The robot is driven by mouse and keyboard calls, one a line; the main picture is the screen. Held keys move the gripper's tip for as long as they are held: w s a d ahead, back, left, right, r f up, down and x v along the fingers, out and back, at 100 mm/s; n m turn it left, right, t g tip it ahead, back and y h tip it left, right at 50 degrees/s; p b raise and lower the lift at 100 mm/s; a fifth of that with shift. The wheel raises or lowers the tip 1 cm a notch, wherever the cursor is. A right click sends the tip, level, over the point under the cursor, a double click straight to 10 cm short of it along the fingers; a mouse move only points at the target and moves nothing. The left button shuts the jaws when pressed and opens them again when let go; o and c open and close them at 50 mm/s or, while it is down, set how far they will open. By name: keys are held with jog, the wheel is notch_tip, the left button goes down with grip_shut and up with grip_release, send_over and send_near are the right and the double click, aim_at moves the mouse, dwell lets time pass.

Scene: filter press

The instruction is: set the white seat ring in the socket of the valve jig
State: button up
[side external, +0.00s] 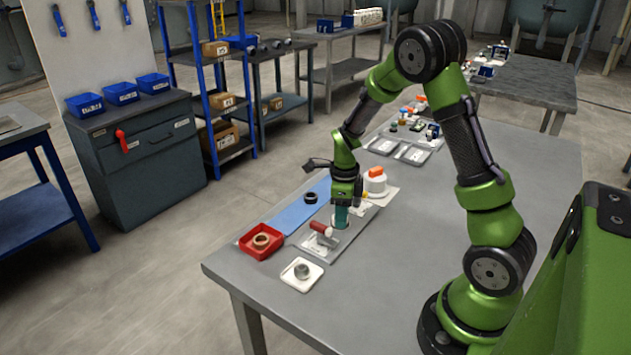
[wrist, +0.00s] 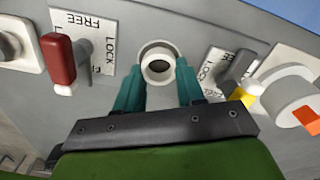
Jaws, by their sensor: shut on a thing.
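My gripper (side external: 341,217) points down over the grey plate of the valve jig (side external: 325,243). In the wrist view its teal fingers (wrist: 159,82) are closed on both sides of the white seat ring (wrist: 158,70), which has a dark hole. A pale round rim, apparently the jig's socket (wrist: 156,45), shows right behind the ring. I cannot tell whether the ring is inside the socket or just above it. The jig's red lever (side external: 321,229) stands beside the fingers and also shows in the wrist view (wrist: 58,60). In the side view the fingers hide the ring.
A red tray (side external: 245,243) with a copper-coloured ring and a white dish (side external: 293,283) with a metal ring lie near the front edge.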

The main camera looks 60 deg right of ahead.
jog(key=shift+f, duration=0.3)
jog(key=o, duration=1.1)
jog(key=shift+r, duration=0.15)
notch_tip(320, 180, up, 7)
jog(key=shift+r, duration=0.15)
dwell(0.3)
